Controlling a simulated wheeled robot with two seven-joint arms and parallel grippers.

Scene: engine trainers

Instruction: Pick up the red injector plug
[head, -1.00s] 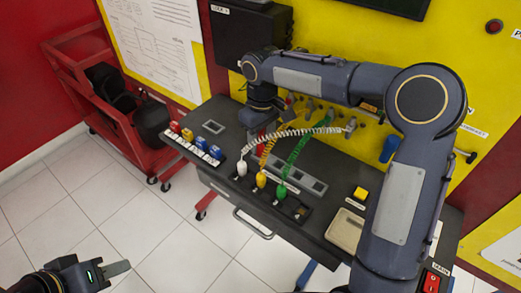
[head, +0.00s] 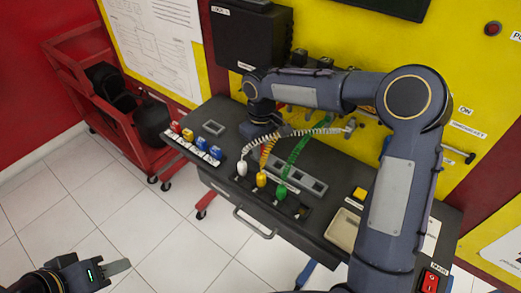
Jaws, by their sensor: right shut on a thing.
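My right gripper (head: 272,131) is at the end of the arm reaching in from the right, low over the back of the dark bench, among the coiled cables. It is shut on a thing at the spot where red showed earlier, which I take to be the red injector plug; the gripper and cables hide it. A white plug (head: 242,168), a yellow plug (head: 261,180) and a green plug (head: 281,191) stand in a row in front of the gripper.
The dark bench (head: 225,185) carries small red, yellow and blue connectors (head: 188,135) at its left, a beige tray (head: 343,228) and a yellow button (head: 360,193) at its right. White, yellow and green coiled cables cross near my right gripper. A red cart (head: 75,75) stands left.

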